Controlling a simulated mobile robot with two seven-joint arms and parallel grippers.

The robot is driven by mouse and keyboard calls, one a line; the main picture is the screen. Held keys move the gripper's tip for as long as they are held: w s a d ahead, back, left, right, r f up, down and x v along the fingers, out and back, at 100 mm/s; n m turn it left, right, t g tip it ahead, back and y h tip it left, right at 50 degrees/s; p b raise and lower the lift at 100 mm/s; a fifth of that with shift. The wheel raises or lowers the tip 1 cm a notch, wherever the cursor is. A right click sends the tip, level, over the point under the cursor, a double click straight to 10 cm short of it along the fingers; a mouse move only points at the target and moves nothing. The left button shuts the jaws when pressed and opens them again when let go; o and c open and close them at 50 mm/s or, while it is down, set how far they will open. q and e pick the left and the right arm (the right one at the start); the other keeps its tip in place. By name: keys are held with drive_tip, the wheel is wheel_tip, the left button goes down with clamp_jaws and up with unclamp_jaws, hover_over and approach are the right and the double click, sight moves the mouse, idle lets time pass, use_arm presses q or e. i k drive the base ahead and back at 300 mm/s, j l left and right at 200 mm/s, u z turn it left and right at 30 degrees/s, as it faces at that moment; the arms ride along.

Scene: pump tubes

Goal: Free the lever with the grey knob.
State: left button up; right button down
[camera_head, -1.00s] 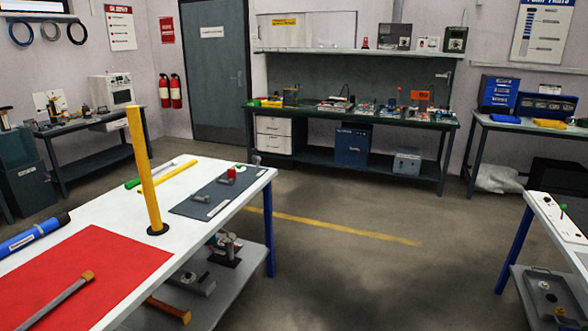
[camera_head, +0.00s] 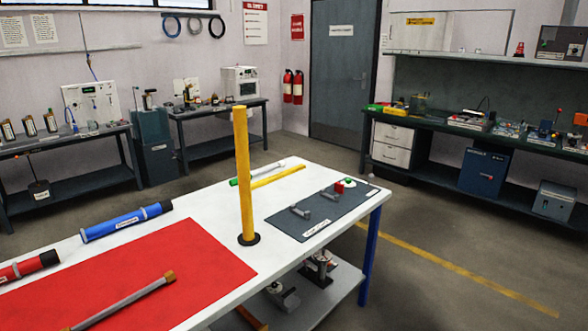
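A dark grey panel (camera_head: 335,218) lies flat at the far right end of the white table. Two short grey levers lie on it, a nearer one (camera_head: 300,212) and a farther one (camera_head: 330,195). A red block (camera_head: 340,186) sits near its far edge, with a small green part (camera_head: 350,182) beside it. A small pale knob-like shape (camera_head: 371,178) shows at the table's far corner. The parts are too small to tell which lever has the grey knob or what holds it. Neither of my grippers is in view.
A yellow post (camera_head: 244,175) stands upright on the white table (camera_head: 205,226) in front of the panel. A red mat (camera_head: 130,275), a blue tube (camera_head: 127,222) and a red tube (camera_head: 28,266) lie left. Open floor (camera_head: 430,270) lies to the right.

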sight(370, 175)
drive_tip(key=i+l+u, duration=0.15)
drive_tip(key=i+l, duration=0.15)
drive_tip(key=i+l+u, duration=0.2)
drive_tip(key=l, duration=0.25)
drive_tip(key=i+l+u, duration=0.15)
drive_tip(key=i+l, duration=0.2)
drive_tip(key=i+l+u, duration=0.15)
drive_tip(key=l, duration=0.35)
drive_tip(key=i+l, duration=0.2)
drive_tip(key=l, duration=0.15)
drive_tip(key=i+l, duration=0.2)
drive_tip(key=l, duration=0.2)
drive_tip(key=i+l, duration=0.2)
drive_tip(key=l, duration=0.15)
drive_tip(key=i+l, duration=0.2)
drive_tip(key=l, duration=0.15)
drive_tip(key=i+l, duration=0.2)
drive_tip(key=l, duration=0.15)
drive_tip(key=i+l, duration=0.2)
drive_tip(key=l, duration=0.2)
drive_tip(key=j+u, duration=0.05)
